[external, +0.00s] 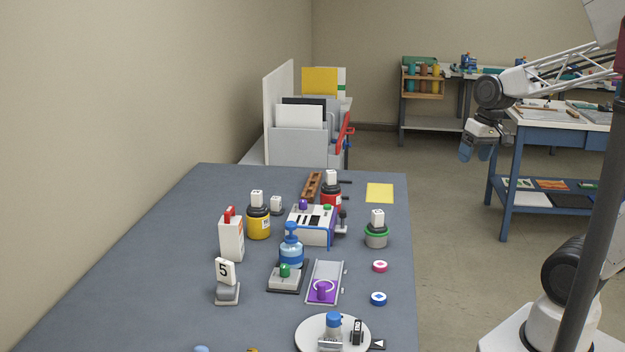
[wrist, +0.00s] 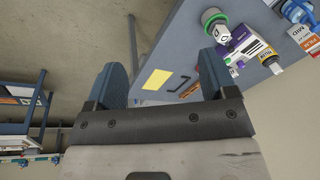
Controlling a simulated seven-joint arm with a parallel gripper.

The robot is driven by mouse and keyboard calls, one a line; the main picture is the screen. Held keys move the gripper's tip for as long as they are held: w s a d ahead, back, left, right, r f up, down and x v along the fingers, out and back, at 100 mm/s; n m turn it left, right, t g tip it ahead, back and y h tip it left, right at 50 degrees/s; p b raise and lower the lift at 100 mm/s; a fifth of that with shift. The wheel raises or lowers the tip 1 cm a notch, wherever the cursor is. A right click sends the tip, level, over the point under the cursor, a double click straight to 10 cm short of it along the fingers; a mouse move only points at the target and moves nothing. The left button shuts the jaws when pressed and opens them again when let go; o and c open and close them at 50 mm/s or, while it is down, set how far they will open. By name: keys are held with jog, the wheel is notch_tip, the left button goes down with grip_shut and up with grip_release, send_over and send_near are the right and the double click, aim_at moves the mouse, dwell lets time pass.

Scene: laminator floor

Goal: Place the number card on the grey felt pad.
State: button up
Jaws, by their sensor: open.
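A white number card marked 5 (external: 224,269) stands upright in a grey holder (external: 227,294) at the left front of the blue-grey table. I cannot pick out the grey felt pad with certainty; a dark flat piece (external: 289,288) lies under a grey block with a green knob, right of the card. My gripper (external: 479,144) is raised beyond the table's right edge, well away from the card. In the wrist view its two blue fingers (wrist: 161,68) are apart with nothing held between them. The card does not show in the wrist view.
Yellow (external: 258,222) and red (external: 331,190) bottles, a blue pump bottle (external: 291,249), a white machine (external: 316,226) and a purple-topped tray (external: 313,282) crowd the table. A white plate (external: 306,333) is in front. A yellow sheet (external: 380,193) lies at the back right.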

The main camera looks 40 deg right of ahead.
jog(key=s+d+n+h, duration=0.1)
jog(key=s+d, duration=0.3)
jog(key=shift+s+f+t+h, duration=0.3)
jog(key=shift+s+f, duration=0.1)
jog(key=shift+d, duration=0.1)
dwell(0.9)
